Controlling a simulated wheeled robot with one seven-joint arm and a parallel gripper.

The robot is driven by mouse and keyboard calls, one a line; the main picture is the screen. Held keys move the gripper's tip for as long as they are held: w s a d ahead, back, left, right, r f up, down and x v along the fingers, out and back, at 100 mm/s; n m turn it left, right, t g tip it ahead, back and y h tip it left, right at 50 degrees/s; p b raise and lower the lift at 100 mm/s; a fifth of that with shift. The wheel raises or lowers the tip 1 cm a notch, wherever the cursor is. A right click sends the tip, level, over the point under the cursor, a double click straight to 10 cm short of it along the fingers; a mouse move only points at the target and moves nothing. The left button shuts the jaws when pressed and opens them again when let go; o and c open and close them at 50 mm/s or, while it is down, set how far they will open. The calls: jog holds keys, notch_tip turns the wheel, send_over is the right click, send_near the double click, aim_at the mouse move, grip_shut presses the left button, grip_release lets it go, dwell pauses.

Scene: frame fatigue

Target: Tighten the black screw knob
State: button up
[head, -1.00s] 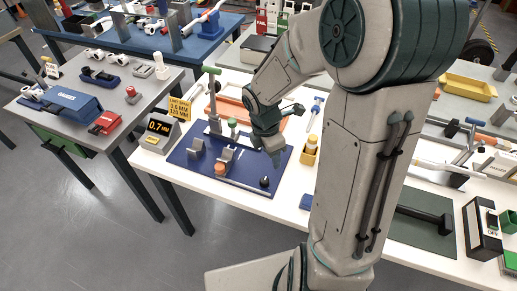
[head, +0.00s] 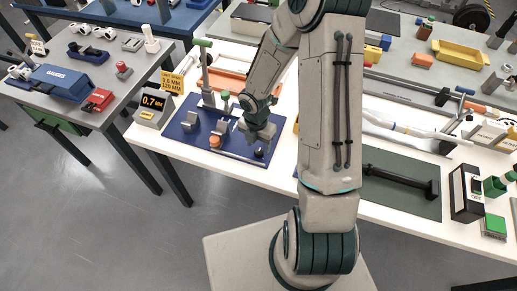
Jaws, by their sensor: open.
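The black screw knob (head: 260,153) is small and dark, at the right front part of a dark blue plate (head: 178,133) on the white table. My gripper (head: 258,137) is over the right part of the plate, just above and behind the knob in the picture. It is open, and nothing shows between its fingers. A small gap seems to lie between the fingers and the knob, but contact is hard to judge at this size.
An orange knob (head: 215,141), grey blocks and a green-handled upright (head: 205,75) stand on the plate near my gripper. A display (head: 152,102) reading 0.7 mm stands left. Behind lies an orange tray (head: 233,82). The white table's front edge is close.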

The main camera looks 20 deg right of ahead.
aim_at(259, 151)
jog(key=shift+f, duration=1.65)
jog(key=c, duration=1)
